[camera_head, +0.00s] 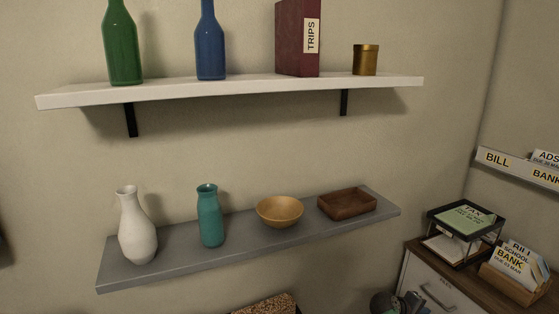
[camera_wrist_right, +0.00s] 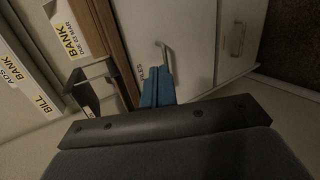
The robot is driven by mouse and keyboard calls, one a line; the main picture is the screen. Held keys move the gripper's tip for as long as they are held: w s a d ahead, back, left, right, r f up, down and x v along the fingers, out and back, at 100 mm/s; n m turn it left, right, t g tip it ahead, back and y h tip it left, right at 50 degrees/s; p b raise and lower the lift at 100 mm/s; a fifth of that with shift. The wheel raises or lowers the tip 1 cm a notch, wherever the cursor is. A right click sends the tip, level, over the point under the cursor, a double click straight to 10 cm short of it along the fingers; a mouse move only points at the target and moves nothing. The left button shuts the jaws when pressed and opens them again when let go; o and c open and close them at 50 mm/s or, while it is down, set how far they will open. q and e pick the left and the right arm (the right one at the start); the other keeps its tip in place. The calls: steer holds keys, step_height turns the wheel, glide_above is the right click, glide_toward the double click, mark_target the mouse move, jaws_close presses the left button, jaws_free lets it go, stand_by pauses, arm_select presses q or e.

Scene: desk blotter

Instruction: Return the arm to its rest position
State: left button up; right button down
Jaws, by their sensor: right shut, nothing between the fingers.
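My right gripper (camera_wrist_right: 158,74) shows in the right wrist view as two blue fingers close together, shut and empty. It is in front of the white cabinet (camera_wrist_right: 190,45), near a drawer handle; I cannot tell the exact gap. In the head view, dark rounded parts at the bottom edge, right of centre, look like my right arm; its fingers cannot be made out there. My left gripper is in neither view.
A grey shelf (camera_head: 180,249) holds a white vase, teal bottle, wooden bowl and brown tray. A white shelf (camera_head: 230,88) above holds bottles, a red binder and a gold tin. A black paper tray (camera_head: 463,262) and a wooden letter holder (camera_head: 510,287) stand on the cabinet.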

steer(key=s+a+r+m+t+y, duration=0.1)
steer(key=s+a+r+m+y, duration=0.1)
steer(key=s+a+y, duration=0.65)
steer(key=s+a+r+m+t+y, duration=0.1)
steer(key=s+a+r+m+y, duration=0.15)
steer(key=s+a, duration=1.1)
steer(key=s+a+f+g+y, duration=0.1)
steer(key=s+a+f, duration=0.1)
steer(key=s, duration=0.5)
steer(key=s+a+f+n+g, duration=0.1)
steer(key=s+a+f, duration=0.2)
steer(key=s, duration=0.4)
steer(key=s+a+f+n+g+y, duration=0.1)
steer(key=s+a+f, duration=0.2)
steer(key=s+a, duration=0.2)
steer(key=s, duration=0.2)
steer(key=shift+s+y, duration=0.3)
steer(key=shift+s, duration=0.1)
steer(key=shift+f, duration=0.1)
